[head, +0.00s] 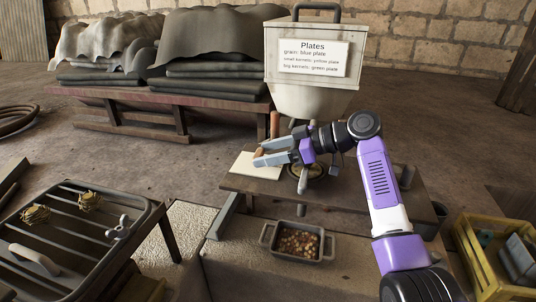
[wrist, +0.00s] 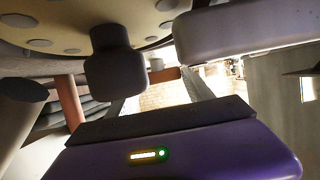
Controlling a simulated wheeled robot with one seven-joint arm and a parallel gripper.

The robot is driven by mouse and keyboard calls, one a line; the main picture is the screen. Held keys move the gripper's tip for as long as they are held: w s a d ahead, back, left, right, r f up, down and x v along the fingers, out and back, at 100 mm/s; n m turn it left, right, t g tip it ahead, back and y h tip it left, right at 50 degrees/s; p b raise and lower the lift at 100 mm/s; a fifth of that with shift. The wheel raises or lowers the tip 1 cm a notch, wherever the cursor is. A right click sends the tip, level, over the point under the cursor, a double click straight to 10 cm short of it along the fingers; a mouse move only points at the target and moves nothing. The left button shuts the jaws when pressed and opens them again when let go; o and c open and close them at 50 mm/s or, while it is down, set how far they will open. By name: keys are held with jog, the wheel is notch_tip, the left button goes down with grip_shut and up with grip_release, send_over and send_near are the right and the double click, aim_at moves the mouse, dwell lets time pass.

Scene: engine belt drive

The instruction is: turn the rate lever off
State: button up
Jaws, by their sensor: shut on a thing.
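My gripper (head: 261,155) reaches left under the white hopper (head: 312,100), its grey fingers closed around a short orange-brown handle (head: 259,152). The handle looks like the grip of the rate lever; most of the lever is hidden by the fingers and the hopper. In the wrist view an orange-brown bar (wrist: 163,75) lies far out between the fingers. Which way the lever is set cannot be told. The hopper carries a sign headed "Plates", about grain and kernels.
The hopper stands over a low dark table (head: 400,185). A tray of kernels (head: 298,243) sits in front. A metal rack (head: 75,235) is at left, a yellow crate (head: 480,255) at right. A covered bench (head: 130,117) stands behind. An upright orange-brown post (wrist: 70,105) is close in the wrist view.

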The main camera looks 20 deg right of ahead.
jog(key=o, duration=1.4)
jog(key=shift+c, duration=0.2)
notch_tip(320, 180, up, 20)
jog(key=shift+f, duration=0.1)
